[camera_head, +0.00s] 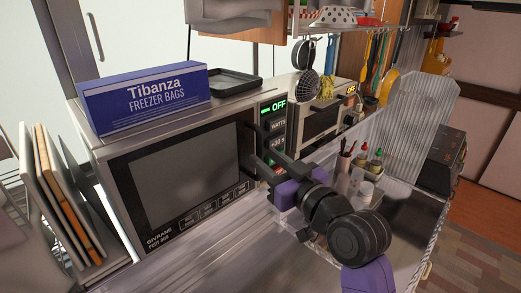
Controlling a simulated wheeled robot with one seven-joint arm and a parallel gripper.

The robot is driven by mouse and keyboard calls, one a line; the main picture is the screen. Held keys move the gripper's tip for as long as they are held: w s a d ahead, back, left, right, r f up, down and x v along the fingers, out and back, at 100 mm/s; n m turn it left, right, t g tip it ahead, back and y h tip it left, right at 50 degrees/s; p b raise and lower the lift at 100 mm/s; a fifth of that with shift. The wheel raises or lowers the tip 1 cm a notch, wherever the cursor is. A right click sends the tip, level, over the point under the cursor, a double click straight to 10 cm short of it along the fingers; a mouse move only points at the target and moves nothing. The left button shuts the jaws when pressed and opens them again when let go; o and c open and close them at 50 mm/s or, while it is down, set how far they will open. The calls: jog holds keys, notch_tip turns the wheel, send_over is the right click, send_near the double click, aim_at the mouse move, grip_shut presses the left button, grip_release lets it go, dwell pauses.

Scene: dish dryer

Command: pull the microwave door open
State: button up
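The microwave (178,170) stands on the metal counter with its dark-windowed door facing me. Its door looks shut. A dark upright strip, likely the door handle (246,140), shows at the door's right edge, beside the control panel (278,125) that reads OFF. My gripper (253,149) reaches in from the right, with its two dark fingers apart at the door's right edge. The fingertips are close to the handle. I cannot tell whether they touch it, and the fingers partly hide the handle and lower panel.
A blue freezer bag box (146,97) and a black tray (234,84) lie on the microwave. Boards (65,195) stand at left. A second oven (323,113) stands behind, right. A clear bin (344,180) with bottles is beside my arm. The counter (225,255) in front is clear.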

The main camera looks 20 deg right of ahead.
aim_at(261, 155)
jog(key=shift+w+a+p, duration=0.15)
jog(key=shift+w+a, duration=0.05)
jog(key=shift+w, duration=0.65)
jog(key=shift+w+a+p, duration=0.15)
jog(key=shift+w+a, duration=0.05)
jog(key=shift+w, duration=0.65)
grip_shut()
